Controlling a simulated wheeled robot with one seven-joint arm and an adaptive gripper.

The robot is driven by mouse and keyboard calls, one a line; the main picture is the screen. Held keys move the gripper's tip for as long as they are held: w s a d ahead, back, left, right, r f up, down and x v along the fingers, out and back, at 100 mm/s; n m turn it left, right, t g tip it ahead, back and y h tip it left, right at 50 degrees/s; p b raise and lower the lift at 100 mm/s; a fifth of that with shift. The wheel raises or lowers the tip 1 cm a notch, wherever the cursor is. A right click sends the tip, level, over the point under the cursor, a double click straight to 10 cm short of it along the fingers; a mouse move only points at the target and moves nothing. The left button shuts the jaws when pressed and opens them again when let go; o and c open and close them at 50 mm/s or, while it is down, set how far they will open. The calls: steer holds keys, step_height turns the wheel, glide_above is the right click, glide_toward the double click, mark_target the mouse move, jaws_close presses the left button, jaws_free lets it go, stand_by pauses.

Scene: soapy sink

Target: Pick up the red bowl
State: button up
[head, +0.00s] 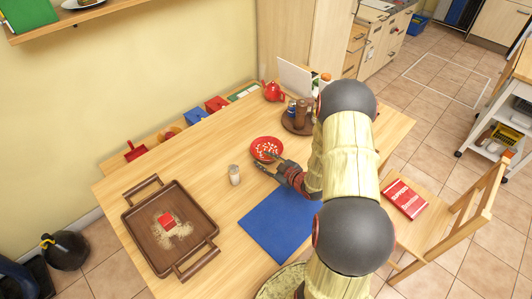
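The red bowl (257,144) stands on the wooden table near its middle, and white bits show inside it. My gripper (263,158) is at the near right side of the bowl. Its two dark fingers are spread apart. One finger reaches over the bowl's near rim, and the other lies outside it toward the front. Whether either finger touches the bowl cannot be told. The far side of the bowl is in plain sight; part of its near edge is hidden by the fingers.
A salt shaker (234,175) stands left of the gripper. A blue mat (272,232) lies in front. A brown tray (136,230) with a red item and spilled grains is at left. A round tray (287,125) with bottles and a red teapot (273,92) stand behind.

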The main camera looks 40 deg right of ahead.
mark_target(257, 157)
steer(key=x, duration=0.1)
steer(key=b+x, duration=0.1)
steer(key=x, duration=0.2)
steer(key=shift+w+a+r+b, duration=0.2)
steer(key=shift+w+a+b, duration=0.1)
steer(key=shift+a, duration=0.05)
steer(key=shift+w+f, duration=0.1)
steer(key=shift+w, duration=0.35)
steer(key=c, duration=0.3)
jaws_close()
